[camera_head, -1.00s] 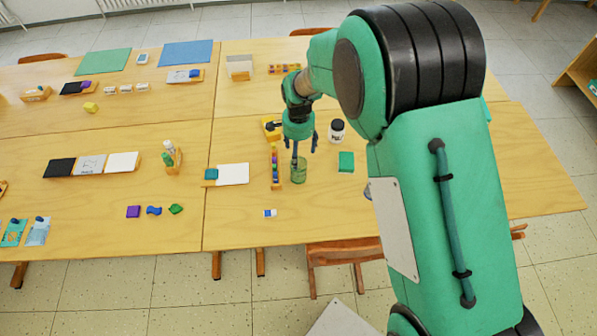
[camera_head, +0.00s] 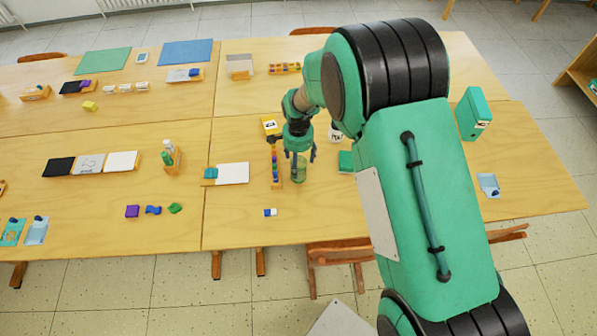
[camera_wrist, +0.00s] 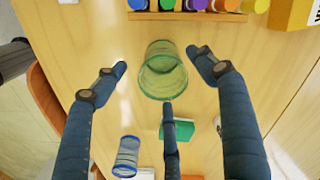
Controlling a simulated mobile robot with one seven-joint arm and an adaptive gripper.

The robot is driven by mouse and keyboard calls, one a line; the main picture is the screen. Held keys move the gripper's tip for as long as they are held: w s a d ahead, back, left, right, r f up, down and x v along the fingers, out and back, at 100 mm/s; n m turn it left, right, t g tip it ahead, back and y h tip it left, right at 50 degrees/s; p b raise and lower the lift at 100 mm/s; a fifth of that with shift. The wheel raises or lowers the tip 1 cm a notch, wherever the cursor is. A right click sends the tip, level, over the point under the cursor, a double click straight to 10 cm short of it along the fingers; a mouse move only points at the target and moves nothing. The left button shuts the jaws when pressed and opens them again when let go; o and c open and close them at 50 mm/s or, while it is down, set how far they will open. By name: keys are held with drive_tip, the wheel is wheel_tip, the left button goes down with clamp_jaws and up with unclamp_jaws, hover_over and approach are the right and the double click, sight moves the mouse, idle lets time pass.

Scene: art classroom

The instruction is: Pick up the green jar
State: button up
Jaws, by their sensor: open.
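The green jar (camera_head: 299,172) is see-through and stands upright on the front right table, just right of the rack of coloured bottles. In the wrist view the jar (camera_wrist: 163,70) sits between and just beyond the fingertips. My gripper (camera_head: 299,158) points down over the jar, its fingers spread on either side of it in the head view. In the wrist view my gripper (camera_wrist: 160,78) is open, with three dark blue fingers apart and none clearly touching the jar.
The bottle rack (camera_head: 275,167) stands close left of the jar. A green block (camera_head: 346,161) and a white jar with a dark lid (camera_head: 335,133) are to the right, partly behind my arm. A blue-and-white eraser (camera_head: 270,212) lies in front.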

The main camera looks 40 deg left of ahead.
drive_tip(key=shift+f, duration=0.95)
drive_tip(key=shift+a+f+b, duration=0.1)
drive_tip(key=shift+f+b, duration=0.45)
drive_tip(key=shift+f, duration=2.05)
drive_tip(key=c, duration=1.2)
